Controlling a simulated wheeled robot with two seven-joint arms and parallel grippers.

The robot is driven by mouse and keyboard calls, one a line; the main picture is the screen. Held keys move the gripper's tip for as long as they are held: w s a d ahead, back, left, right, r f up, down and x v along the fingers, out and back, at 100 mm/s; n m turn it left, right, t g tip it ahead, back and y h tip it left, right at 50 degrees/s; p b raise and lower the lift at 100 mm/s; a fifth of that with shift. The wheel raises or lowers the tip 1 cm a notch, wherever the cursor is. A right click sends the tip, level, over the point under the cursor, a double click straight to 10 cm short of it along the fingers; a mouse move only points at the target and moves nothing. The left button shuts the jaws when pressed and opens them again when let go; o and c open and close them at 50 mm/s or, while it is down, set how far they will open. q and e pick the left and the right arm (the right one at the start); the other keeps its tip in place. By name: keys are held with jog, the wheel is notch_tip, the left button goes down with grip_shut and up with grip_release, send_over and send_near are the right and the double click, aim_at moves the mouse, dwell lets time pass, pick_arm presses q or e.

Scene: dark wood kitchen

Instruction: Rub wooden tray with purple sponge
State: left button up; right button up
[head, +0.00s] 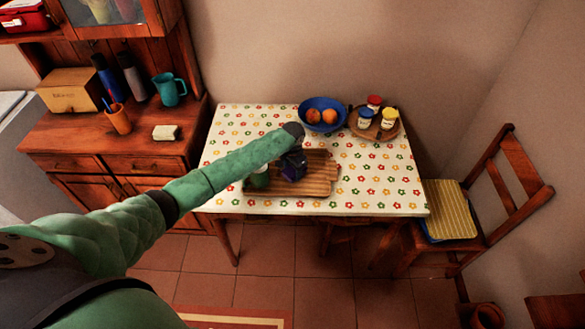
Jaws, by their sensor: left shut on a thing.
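The wooden tray (320,172) lies on the table with the floral cloth, near its front left part. My left arm reaches across from the left, and my left gripper (293,158) points down over the tray. It is shut on the purple sponge (294,172), a dark purple shape mostly covered by the gripper. Whether the sponge touches the tray is hard to tell. My arm hides the tray's far left part. My right gripper is out of view.
A small green and white thing (260,179) is at the tray's left. Behind are a blue bowl (311,121) with oranges and a round wooden tray (391,131) with several jars. A chair (507,205) stands right of the table. The cloth's right side is clear.

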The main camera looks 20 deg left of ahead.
aim_at(277, 175)
pick_arm(q)
jog(key=shift+s+a+r+p, duration=0.15)
jog(key=shift+a+p, duration=0.2)
jog(key=shift+a, duration=0.3)
jog(key=shift+s+a+f+p, duration=0.15)
jog(key=shift+a+p, duration=0.2)
jog(key=shift+a, duration=0.25)
jog(key=shift+s+a+p, duration=0.25)
jog(key=shift+a+p, duration=0.1)
jog(key=shift+a, duration=0.45)
jog(key=shift+s+a+p, duration=0.2)
jog(key=shift+a+p, duration=0.1)
jog(key=shift+a, duration=0.5)
jog(key=shift+w+d+f, duration=0.1)
jog(key=shift+w+d, duration=0.1)
jog(key=shift+d, duration=0.55)
jog(key=shift+w+d, duration=0.15)
jog(key=shift+d, duration=0.55)
jog(key=shift+w+d, duration=0.25)
jog(key=shift+d, duration=0.5)
jog(key=shift+w+d, duration=0.25)
jog(key=shift+d, duration=0.5)
jog(key=shift+r, duration=0.2)
jog(key=shift+r, duration=3)
